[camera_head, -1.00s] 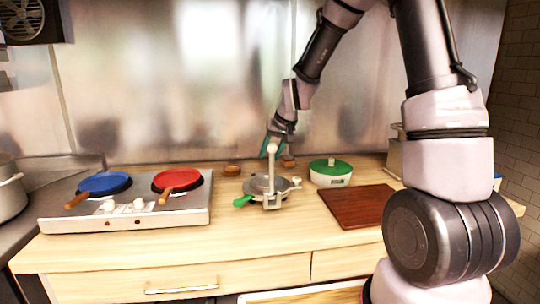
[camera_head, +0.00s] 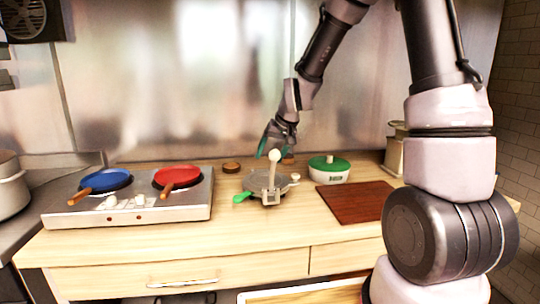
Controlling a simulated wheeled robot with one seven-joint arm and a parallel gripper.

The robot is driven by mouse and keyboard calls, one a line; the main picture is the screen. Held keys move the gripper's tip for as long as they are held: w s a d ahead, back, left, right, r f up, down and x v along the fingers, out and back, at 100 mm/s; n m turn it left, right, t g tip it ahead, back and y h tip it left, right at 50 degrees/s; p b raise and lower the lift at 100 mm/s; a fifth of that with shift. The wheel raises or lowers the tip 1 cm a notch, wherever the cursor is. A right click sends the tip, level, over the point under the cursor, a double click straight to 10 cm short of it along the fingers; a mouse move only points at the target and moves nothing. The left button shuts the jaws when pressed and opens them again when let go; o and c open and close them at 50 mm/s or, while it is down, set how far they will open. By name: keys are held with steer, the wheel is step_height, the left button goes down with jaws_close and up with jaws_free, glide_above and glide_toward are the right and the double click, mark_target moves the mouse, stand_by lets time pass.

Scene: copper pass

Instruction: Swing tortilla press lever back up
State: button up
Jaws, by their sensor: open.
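The tortilla press (camera_head: 266,190) sits on the wooden counter, right of the stove. It is a round grey press with a green handle (camera_head: 243,197) sticking out to the left. Its lever (camera_head: 273,172) stands up at the front and ends in a pale knob at the top. My gripper (camera_head: 270,148) is open, with teal fingers, just above and behind the knob. The knob overlaps the fingers in this view, so I cannot tell whether they touch it.
A stove (camera_head: 135,209) with a blue pan (camera_head: 104,181) and a red pan (camera_head: 177,177) stands on the left. A white bowl with a green lid (camera_head: 329,170) and a brown board (camera_head: 354,202) are on the right. A small brown round item (camera_head: 231,167) lies behind the press.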

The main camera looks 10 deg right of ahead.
steer(key=v, duration=1)
steer(key=shift+s+d+r, duration=0.15)
steer(key=shift+s+r, duration=0.05)
steer(key=shift+r, duration=0.05)
steer(key=s+d+r+m, duration=0.1)
steer(key=s+d+r, duration=0.2)
steer(key=s, duration=0.4)
steer(key=s+d+r+m+t, duration=0.1)
steer(key=s+d+r, duration=0.2)
steer(key=s, duration=0.4)
steer(key=s+d+r+m+t+h, duration=0.1)
steer(key=s+d+r, duration=0.3)
steer(key=s, duration=0.3)
steer(key=shift+r+m, duration=0.3)
steer(key=shift+m, duration=0.1)
steer(key=shift+c, duration=0.2)
